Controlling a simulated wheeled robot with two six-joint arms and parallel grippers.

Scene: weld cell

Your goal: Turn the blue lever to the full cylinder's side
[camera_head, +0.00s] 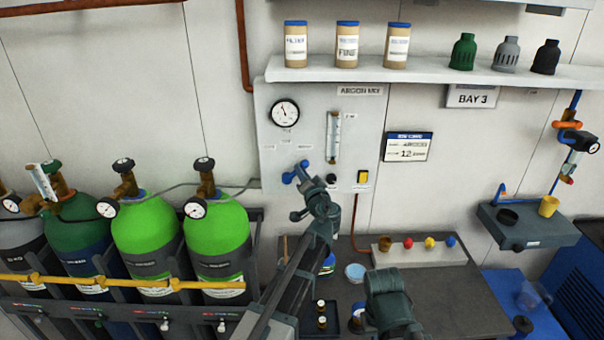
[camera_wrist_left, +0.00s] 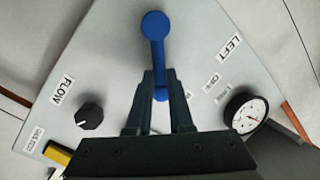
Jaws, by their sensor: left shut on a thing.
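The blue lever (camera_head: 288,178) is on the grey ARGON MIX panel (camera_head: 280,150), below its round gauge. In the left wrist view the blue lever (camera_wrist_left: 154,38) has its round knob at the top and its shaft running down between the fingers. My left gripper (camera_wrist_left: 160,90) is shut on the shaft. In the head view my left gripper (camera_head: 306,180) reaches the panel and partly covers the lever. Two bright green cylinders (camera_head: 145,237) (camera_head: 216,238) stand at the left, each with a small gauge whose reading is too small to tell. My right gripper's fingers do not show.
A dark green cylinder (camera_head: 75,232) and a grey one stand further left behind a yellow bar (camera_head: 130,284). The panel also has a flow tube (camera_head: 333,138) and a black knob (camera_wrist_left: 89,116). A shelf (camera_head: 430,72) with jars is above, a workbench (camera_head: 440,290) below.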

